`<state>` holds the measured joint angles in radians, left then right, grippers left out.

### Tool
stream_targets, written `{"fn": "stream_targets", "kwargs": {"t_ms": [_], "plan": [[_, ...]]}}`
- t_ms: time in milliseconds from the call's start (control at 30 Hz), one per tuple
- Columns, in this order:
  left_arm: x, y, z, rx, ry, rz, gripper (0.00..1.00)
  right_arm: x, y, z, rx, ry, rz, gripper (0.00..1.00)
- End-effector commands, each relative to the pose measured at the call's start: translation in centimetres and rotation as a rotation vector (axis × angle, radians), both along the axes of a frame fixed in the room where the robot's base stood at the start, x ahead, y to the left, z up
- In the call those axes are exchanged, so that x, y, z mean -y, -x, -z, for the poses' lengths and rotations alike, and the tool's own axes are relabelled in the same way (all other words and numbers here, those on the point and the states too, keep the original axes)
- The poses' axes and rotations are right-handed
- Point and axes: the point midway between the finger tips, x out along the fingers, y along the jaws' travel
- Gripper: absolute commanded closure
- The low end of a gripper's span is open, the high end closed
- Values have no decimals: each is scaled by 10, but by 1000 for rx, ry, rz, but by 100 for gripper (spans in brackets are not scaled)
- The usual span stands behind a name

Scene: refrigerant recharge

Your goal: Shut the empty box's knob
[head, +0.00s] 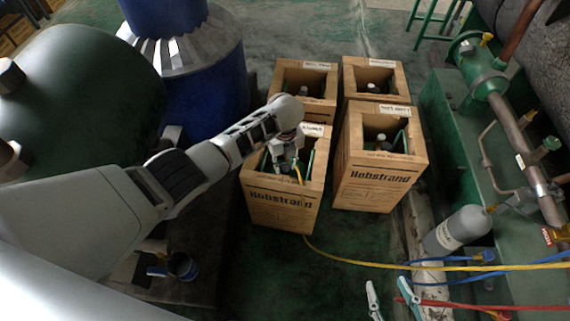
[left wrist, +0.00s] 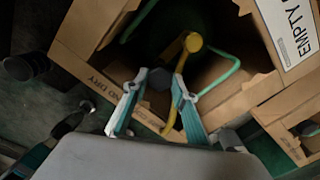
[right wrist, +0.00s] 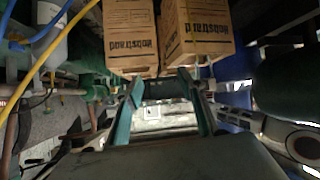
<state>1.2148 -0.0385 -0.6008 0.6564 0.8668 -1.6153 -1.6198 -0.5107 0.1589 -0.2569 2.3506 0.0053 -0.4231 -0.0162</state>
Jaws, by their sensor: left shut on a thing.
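The empty box (head: 283,205) is the front-left cardboard box. Its label (left wrist: 291,30), reading "EMPTY", shows in the left wrist view. My left gripper (head: 287,163) reaches down into its open top. In the left wrist view, my left gripper (left wrist: 158,90) is shut on a dark knob (left wrist: 158,77), which sits between the fingertips. The knob is hidden in the head view. A yellow hose fitting (left wrist: 193,42) is beside the knob. My right gripper (head: 390,298) is low at the bottom of the head view, its fingers apart and empty; it also shows in the right wrist view (right wrist: 165,90).
Another box (head: 375,185) stands close on the right, with two more behind (head: 318,84) (head: 374,78). A yellow hose (head: 400,266) runs from the empty box across the floor to the right. A grey cylinder (head: 456,230) and green machinery are at right.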

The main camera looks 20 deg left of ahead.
Motion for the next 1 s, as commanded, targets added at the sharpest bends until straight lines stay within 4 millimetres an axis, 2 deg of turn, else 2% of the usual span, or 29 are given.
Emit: {"fn": "stream_targets", "kwargs": {"t_ms": [33, 600, 1000], "plan": [[0, 4, 6, -9, 0, 42, 94, 0, 0, 1, -2, -2, 0, 60], [-1, 4, 6, -8, 0, 557, 94, -5, -2, -1, 5, -16, 2, 60], [-1, 4, 5, -9, 1, 759, 94, -7, -4, -5, 12, -26, 4, 60]]}}
